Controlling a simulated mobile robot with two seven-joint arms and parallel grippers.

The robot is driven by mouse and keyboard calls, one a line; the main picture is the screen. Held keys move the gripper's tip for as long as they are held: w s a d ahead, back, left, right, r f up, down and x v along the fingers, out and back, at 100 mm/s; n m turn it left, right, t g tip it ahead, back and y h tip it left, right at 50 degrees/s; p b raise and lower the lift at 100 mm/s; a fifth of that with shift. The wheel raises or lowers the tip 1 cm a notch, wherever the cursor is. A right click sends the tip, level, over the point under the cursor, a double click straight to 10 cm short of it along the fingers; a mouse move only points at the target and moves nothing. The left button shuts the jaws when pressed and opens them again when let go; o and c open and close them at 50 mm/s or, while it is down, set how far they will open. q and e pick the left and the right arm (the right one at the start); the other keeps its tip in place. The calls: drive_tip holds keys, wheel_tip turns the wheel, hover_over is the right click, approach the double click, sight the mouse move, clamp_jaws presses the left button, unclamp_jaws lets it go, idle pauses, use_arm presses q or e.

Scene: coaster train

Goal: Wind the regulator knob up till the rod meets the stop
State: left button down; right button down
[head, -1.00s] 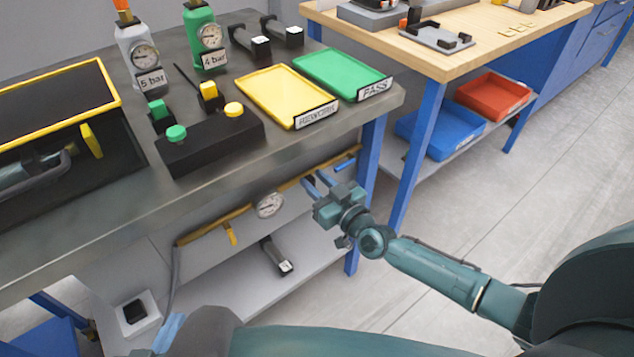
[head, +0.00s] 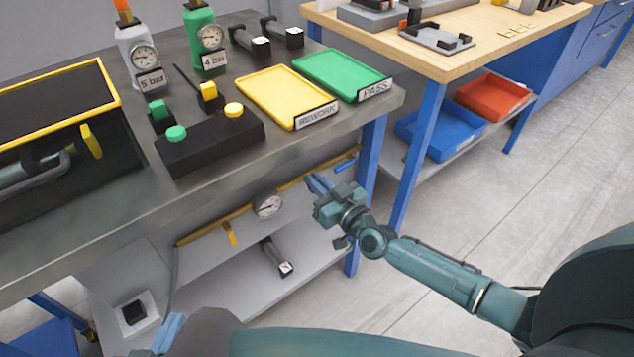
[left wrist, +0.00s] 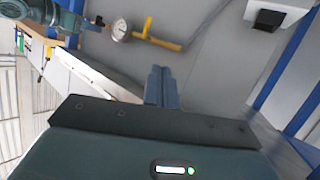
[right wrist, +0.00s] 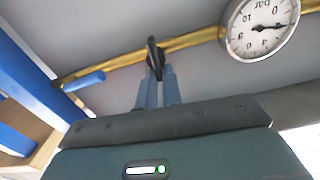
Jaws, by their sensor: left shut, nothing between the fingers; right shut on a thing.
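My right gripper (head: 312,182) is under the bench top at the brass pipe. In the right wrist view its fingers (right wrist: 158,85) are shut on a thin black knob (right wrist: 153,50) at the pipe; I take this for the regulator knob. It is hidden behind the gripper in the head view. A round white gauge (right wrist: 262,25) sits on the pipe beside it and also shows in the head view (head: 268,205). My left gripper (head: 170,330) is low at the front, its fingers (left wrist: 161,85) shut and empty. I cannot clearly pick out the rod and stop.
A yellow valve handle (head: 229,233) and a blue handle (right wrist: 84,82) are on the same pipe. A black cylinder (head: 276,257) lies on the lower shelf (head: 225,300). A blue table leg (head: 369,165) stands close right of my right gripper. The bench edge is above it.

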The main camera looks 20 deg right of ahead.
drive_tip(key=shift+d+f+m+b, duration=0.15)
drive_tip(key=shift+f+m+b, duration=0.2)
drive_tip(key=shift+m, duration=1)
drive_tip(key=shift+d+f+m+b, duration=0.1)
drive_tip(key=shift+m+b, duration=0.4)
drive_tip(key=shift+m, duration=0.8)
drive_tip(key=shift+d+f+m+b, duration=0.15)
drive_tip(key=shift+f+m+b, duration=0.2)
drive_tip(key=shift+m, duration=1)
drive_tip(key=shift+r, duration=0.1)
drive_tip(key=c, duration=1.7)
unclamp_jaws()
drive_tip(key=shift+o, duration=0.7)
drive_tip(key=shift+w+r, duration=0.1)
drive_tip(key=shift+r, duration=0.1)
drive_tip(key=shift+d, duration=0.1)
drive_tip(key=p+v, duration=0.1)
drive_tip(key=v, duration=1.2)
drive_tip(key=shift+o, duration=0.3)
